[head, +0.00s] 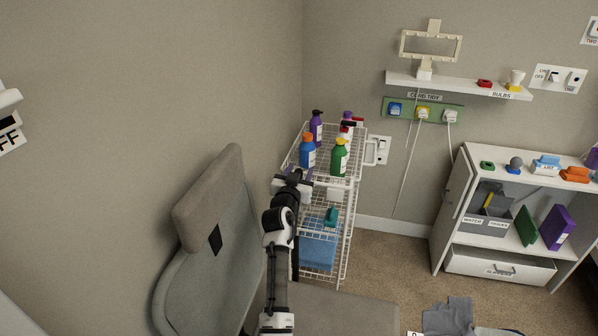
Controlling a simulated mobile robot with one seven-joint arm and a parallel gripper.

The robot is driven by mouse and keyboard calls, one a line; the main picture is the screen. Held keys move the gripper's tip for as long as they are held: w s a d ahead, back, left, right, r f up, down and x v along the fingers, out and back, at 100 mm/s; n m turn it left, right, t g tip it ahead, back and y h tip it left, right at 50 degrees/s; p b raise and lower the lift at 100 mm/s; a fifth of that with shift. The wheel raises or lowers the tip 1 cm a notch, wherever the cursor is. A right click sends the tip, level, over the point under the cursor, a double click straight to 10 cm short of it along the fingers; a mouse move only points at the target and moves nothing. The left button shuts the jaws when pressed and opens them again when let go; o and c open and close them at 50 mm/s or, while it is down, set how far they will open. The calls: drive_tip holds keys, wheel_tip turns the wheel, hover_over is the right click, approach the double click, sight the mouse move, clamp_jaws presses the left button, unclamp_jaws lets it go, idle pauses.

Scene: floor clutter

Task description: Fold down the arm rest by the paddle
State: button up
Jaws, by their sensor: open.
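A grey padded chair stands at the lower left, against the wall. Its taller grey-brown padded piece (208,196) rises upright and looks like the arm rest folded up, though I cannot tell it surely from the chair's back. A small black tab (215,238), perhaps the paddle, hangs at its lower edge over the lighter grey panel (222,285). My gripper (293,180) is open, right of the chair and apart from the black tab, in front of the wire rack. My arm hides part of the chair's right side and seat (345,315).
A white wire rack (341,215) with several bottles stands behind my gripper. A white cabinet (455,215) with small objects is at the right, below a wall shelf (458,86). A grey cloth (452,316) lies at the bottom right. Carpet (395,262) is clear between rack and cabinet.

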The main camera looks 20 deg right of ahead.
clamp_jaws()
idle(0.3)
drive_tip(key=shift+d, duration=0.1)
